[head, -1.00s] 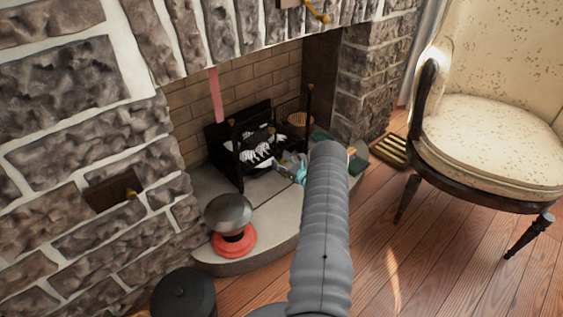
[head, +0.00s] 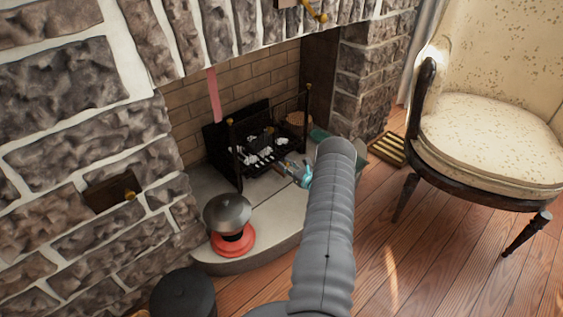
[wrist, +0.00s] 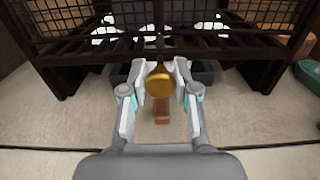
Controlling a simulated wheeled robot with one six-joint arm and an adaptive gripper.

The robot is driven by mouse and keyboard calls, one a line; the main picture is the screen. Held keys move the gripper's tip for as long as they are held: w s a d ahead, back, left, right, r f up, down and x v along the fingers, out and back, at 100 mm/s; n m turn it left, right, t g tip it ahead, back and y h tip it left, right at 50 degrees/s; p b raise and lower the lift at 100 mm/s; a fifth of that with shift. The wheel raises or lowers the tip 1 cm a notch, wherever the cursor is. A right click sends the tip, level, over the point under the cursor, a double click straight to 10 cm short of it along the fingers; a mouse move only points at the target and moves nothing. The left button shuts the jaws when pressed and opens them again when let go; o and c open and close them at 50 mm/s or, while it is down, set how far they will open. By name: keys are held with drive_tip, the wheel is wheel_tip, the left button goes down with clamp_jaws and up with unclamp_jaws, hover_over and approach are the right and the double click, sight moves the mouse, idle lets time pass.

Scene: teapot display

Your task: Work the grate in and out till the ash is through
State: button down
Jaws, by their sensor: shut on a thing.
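The dark grate (head: 238,165) stands in the fireplace, with white ash (head: 260,150) in separate lumps on its bars. The ash also shows behind the front bars in the wrist view (wrist: 130,43). My gripper (wrist: 160,70) is in front of the grate, its two fingers shut on a brass knob (wrist: 160,84). A reddish-brown bar (wrist: 161,110) shows below the knob; how the two join is hidden. A low dark box (wrist: 204,72) sits under the grate behind the fingers; its inside is not visible. In the head view, my arm partly covers the gripper (head: 299,174).
A grey domed thing on a red base (head: 232,242) stands on the pale hearth (head: 279,228), left of my arm. A black bucket (head: 183,292) is nearer. A cream chair (head: 490,135) stands right. A green thing (wrist: 309,75) lies right of the grate.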

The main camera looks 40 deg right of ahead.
drive_tip(key=shift+s+f, duration=0.1)
drive_tip(key=shift+s, duration=0.1)
drive_tip(key=c, duration=0.9)
unclamp_jaws()
drive_tip(key=shift+s+d, duration=0.15)
drive_tip(key=s, duration=1.1)
drive_tip(key=shift+s+d, duration=0.35)
